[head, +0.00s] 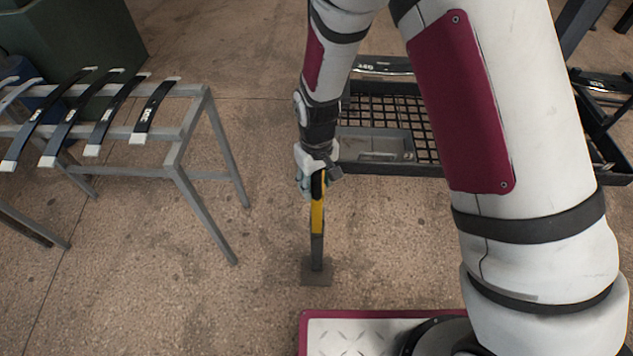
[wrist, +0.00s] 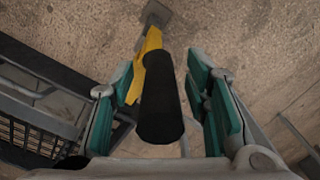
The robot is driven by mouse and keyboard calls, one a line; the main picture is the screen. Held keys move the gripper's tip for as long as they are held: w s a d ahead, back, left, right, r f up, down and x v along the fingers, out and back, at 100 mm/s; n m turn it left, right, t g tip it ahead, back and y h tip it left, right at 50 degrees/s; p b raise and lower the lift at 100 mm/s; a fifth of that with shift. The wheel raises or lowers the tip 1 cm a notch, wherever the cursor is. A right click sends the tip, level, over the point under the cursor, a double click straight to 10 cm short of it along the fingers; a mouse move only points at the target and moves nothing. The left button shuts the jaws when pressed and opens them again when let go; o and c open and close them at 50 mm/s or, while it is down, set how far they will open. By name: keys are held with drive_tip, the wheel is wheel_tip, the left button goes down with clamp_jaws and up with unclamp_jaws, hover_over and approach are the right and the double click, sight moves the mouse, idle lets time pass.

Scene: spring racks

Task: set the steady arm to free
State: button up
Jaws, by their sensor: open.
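The steady arm has a black grip and a yellow section (head: 317,218) above a grey post on a square floor plate (head: 316,273). In the head view it stands about upright. My gripper (head: 312,184) is at its top end and hides part of the grip. In the wrist view the black grip (wrist: 160,105) lies between the open teal finger pads of my gripper (wrist: 162,78). Gaps show on both sides of the grip, and the right gap looks wider. The yellow section (wrist: 152,45) runs beyond the fingertips toward the floor plate.
A grey rack (head: 190,130) with several dark leaf springs (head: 88,115) stands at left. A black mesh cart (head: 425,110) with a grey tray (head: 372,146) is behind my gripper. A dark green bin (head: 80,40) is at back left. Floor around the post is clear.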

drive_tip(key=shift+f, duration=0.1)
drive_tip(key=shift+c, duration=0.6)
clamp_jaws()
drive_tip(key=shift+a, duration=0.1)
